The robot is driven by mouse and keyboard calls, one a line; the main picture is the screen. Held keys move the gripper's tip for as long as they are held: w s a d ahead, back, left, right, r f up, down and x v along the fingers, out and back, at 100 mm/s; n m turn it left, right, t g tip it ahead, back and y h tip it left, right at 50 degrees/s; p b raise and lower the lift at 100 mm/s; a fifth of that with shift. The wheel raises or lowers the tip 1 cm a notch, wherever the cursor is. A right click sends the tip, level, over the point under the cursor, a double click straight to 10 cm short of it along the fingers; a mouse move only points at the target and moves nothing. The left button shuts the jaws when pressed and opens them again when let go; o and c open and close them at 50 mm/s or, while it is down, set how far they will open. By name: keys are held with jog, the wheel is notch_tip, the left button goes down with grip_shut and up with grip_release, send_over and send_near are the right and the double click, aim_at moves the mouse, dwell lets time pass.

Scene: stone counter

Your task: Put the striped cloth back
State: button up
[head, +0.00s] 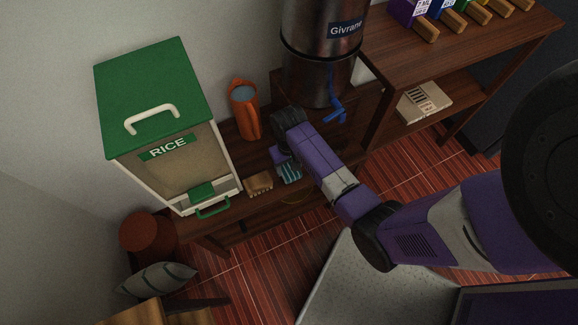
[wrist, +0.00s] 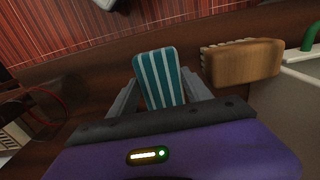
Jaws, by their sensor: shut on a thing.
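The striped cloth (wrist: 158,78) is teal with white stripes. In the wrist view it stands up between the two fingers of my gripper (wrist: 160,100), which is shut on it. In the head view the cloth (head: 290,173) shows just below my gripper (head: 283,158), over the low wooden shelf beside the brush. My wrist hides part of it there. I cannot tell whether the cloth touches the shelf.
A wooden brush (head: 258,184) lies left of the cloth, and also shows in the wrist view (wrist: 242,63). The rice bin (head: 180,170) stands further left. An orange jug (head: 244,110) and a steel dispenser (head: 318,70) with a blue tap (head: 337,110) stand behind.

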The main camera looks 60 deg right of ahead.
jog(key=shift+f, duration=0.55)
jog(key=shift+f, duration=0.1)
jog(key=shift+f, duration=0.1)
jog(key=o, duration=1.2)
